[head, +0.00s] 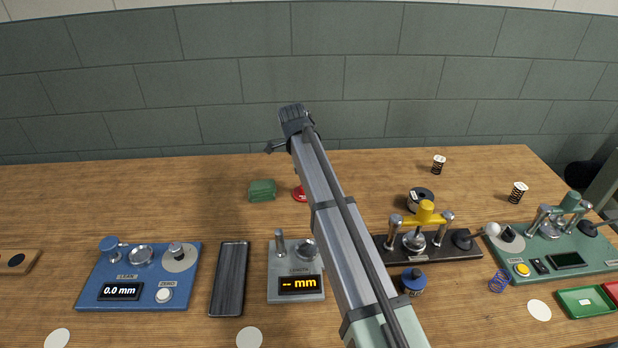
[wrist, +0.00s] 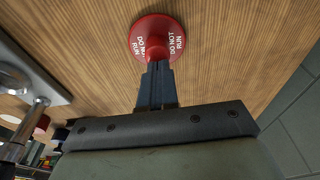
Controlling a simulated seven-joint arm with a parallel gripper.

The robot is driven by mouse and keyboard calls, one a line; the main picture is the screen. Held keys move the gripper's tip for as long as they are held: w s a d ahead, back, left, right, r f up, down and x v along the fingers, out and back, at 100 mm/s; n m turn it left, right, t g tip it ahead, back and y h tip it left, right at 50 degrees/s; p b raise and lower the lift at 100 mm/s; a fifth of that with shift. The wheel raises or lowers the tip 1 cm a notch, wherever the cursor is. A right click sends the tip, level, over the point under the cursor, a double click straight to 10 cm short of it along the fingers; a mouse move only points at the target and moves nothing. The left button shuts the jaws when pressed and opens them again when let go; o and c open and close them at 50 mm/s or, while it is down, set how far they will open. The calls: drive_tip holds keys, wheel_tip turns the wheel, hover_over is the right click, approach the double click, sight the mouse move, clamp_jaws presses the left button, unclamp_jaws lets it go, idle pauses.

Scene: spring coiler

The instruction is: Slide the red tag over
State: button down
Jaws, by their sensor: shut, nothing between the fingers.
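The red tag (wrist: 142,38) is a round red disc with white "DO NOT RUN" lettering and a raised middle. It lies on the wooden bench, and in the head view only its left part (head: 299,194) shows beside my arm. My gripper (wrist: 158,66) is shut and empty, pointing at the tag. Its fingertips overlap the tag's near edge and raised middle in the wrist view. I cannot tell whether they touch it. In the head view my arm hides the rest of the tag and the fingertips.
A green block (head: 262,190) sits just left of the tag. The grey length gauge (head: 283,262) stands in front, with a blue gauge (head: 120,275) further left. A dark coiler base (head: 455,247) and a green station (head: 570,250) stand right. The bench's back left is clear.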

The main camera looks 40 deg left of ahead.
sight(299, 192)
drive_tip(key=shift+a+r, duration=0.1)
drive_tip(key=shift+r, duration=0.6)
wheel_tip(299, 192, up, 12)
drive_tip(key=s+a, duration=0.1)
drive_tip(key=shift+s+a+r, duration=0.15)
drive_tip(key=shift+s+a, duration=0.15)
drive_tip(key=shift+s, duration=0.05)
